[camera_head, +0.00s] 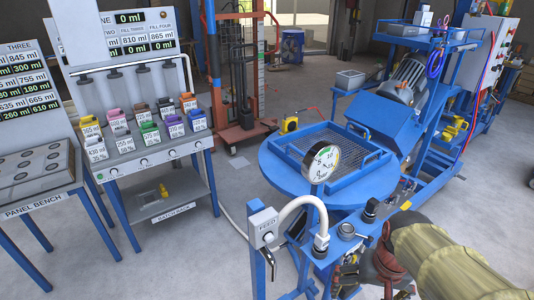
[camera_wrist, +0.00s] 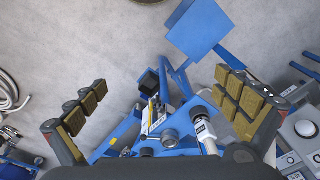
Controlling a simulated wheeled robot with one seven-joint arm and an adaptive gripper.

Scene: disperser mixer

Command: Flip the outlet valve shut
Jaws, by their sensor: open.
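The blue mixer (camera_head: 335,205) stands at centre right in the head view, with a round lid or table and a dial gauge (camera_head: 320,163). My gripper (camera_head: 378,272) is at the lower right, beside the machine's near side. In the wrist view my gripper (camera_wrist: 165,108) is open, its tan-padded fingers wide apart with nothing between the pads. Beyond and between them are blue framework (camera_wrist: 125,132), a dark square opening (camera_wrist: 149,82), a grey round fitting (camera_wrist: 169,138) and a white-labelled fitting (camera_wrist: 204,130). I cannot tell for sure which part is the outlet valve or how its handle stands.
A feed post (camera_head: 263,228) with a white pipe stands left of my gripper. A batch bench (camera_head: 160,150) with several coloured containers is at the left, beside a panel bench (camera_head: 35,180). The floor between the benches and mixer is mostly clear.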

